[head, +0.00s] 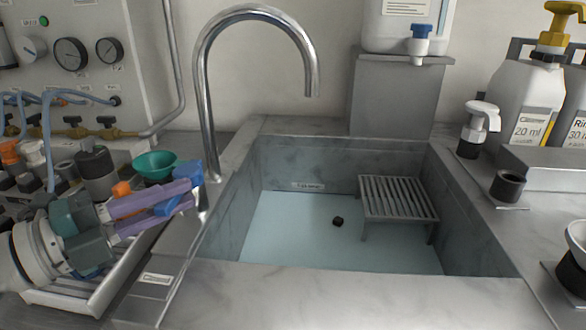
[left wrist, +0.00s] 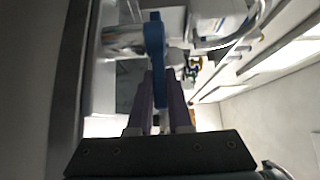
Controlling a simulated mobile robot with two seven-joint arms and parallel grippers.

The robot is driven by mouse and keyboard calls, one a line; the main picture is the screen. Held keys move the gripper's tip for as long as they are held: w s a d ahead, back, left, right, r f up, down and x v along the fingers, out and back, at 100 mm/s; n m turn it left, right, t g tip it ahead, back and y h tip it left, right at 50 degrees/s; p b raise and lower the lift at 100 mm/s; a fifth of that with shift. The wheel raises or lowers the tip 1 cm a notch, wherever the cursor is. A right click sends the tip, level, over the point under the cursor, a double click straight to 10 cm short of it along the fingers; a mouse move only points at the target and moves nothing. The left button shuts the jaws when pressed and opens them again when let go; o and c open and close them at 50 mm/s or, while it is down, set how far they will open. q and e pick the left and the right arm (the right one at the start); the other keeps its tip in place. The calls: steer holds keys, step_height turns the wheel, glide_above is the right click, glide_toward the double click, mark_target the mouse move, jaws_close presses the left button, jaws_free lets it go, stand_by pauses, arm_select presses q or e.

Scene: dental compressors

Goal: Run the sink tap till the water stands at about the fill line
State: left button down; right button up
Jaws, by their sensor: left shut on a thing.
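The chrome tap (head: 207,100) arches over the sink (head: 350,160); no stream shows below its spout. Pale blue water (head: 295,235) appears to cover the sink floor, its back edge close to and just under a small label strip (head: 308,186) on the back wall, too small to read surely. My left gripper (head: 165,203), with purple fingers, is at the tap's base and shut on a blue lever (head: 187,172). The left wrist view shows the blue lever (left wrist: 154,60) between the fingers (left wrist: 160,100). My right gripper is not in view.
A slatted metal rack (head: 398,198) stands in the sink's right side, near a dark round drain (head: 338,221). A green bowl (head: 155,165) and several bottles crowd the left. Pump bottles (head: 525,95) and a dispenser (head: 480,125) stand right. The front counter is clear.

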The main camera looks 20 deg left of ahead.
arm_select(q)
steer(key=shift+a+m+g+h, duration=0.1)
steer(key=shift+m+g+h, duration=0.2)
steer(key=shift+h, duration=0.1)
steer(key=c, duration=0.8)
jaws_free()
steer(key=shift+c, duration=0.2)
steer(key=shift+s, duration=0.15)
steer(key=v, duration=0.9)
steer(key=shift+s+a, duration=0.25)
steer(key=shift+s, duration=0.1)
